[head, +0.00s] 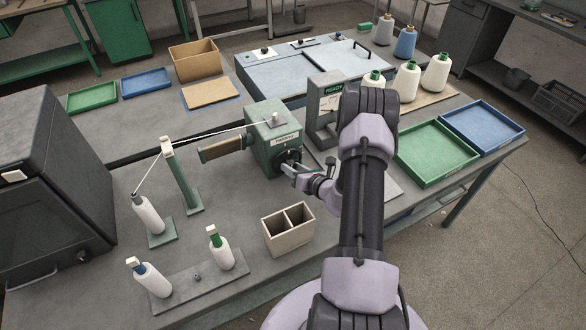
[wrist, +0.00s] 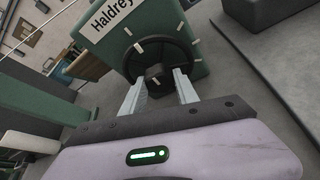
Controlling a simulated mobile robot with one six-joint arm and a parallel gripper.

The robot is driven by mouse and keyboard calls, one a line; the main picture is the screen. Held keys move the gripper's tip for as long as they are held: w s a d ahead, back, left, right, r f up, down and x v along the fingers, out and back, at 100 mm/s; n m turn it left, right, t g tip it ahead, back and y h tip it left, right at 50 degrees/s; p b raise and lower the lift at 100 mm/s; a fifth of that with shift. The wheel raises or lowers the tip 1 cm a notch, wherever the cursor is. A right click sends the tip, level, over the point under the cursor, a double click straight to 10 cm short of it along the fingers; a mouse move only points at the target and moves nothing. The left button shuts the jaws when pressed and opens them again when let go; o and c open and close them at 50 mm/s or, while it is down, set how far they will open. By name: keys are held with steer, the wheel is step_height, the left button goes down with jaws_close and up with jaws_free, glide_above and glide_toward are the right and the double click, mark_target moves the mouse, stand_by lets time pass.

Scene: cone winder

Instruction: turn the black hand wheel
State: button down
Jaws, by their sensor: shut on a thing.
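The black hand wheel (head: 287,156) is on the front face of the green winder housing (head: 262,125). In the wrist view the wheel (wrist: 178,52) is a dark disc with pale marks around it and a dark hub (wrist: 154,72) at its middle. My gripper (head: 289,170) reaches the wheel from the front right. In the wrist view my gripper (wrist: 158,86) has its two pale fingers on either side of the hub, shut on it. The exact contact of the fingertips is hard to see.
A beige two-compartment box (head: 289,236) stands in front of the wheel. A grey scale (head: 325,112) with a green display stands right of the housing. A thread guide post (head: 181,178) and white cones are at left. Green (head: 437,181) and blue trays (head: 514,132) lie at right.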

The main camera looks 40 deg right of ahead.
steer(key=m+y+b, duration=0.1)
steer(key=m, duration=0.1)
steer(key=shift+d+f+m+t+y, duration=0.1)
steer(key=shift+f+m+t+y, duration=0.05)
steer(key=shift+m+t+y, duration=0.25)
steer(key=m+t+y+b, duration=0.1)
steer(key=m, duration=0.1)
steer(key=shift+f+m, duration=0.1)
steer(key=shift+m, duration=0.3)
steer(key=m+t+y+b, duration=0.1)
steer(key=m+b, duration=0.1)
steer(key=m, duration=0.1)
steer(key=shift+f+t, duration=0.1)
steer(key=shift+t, duration=0.2)
steer(key=shift+m+t+b, duration=0.5)
steer(key=shift+m+b, duration=0.4)
steer(key=shift+m, duration=0.7)
steer(key=c, duration=0.9)
jaws_free()
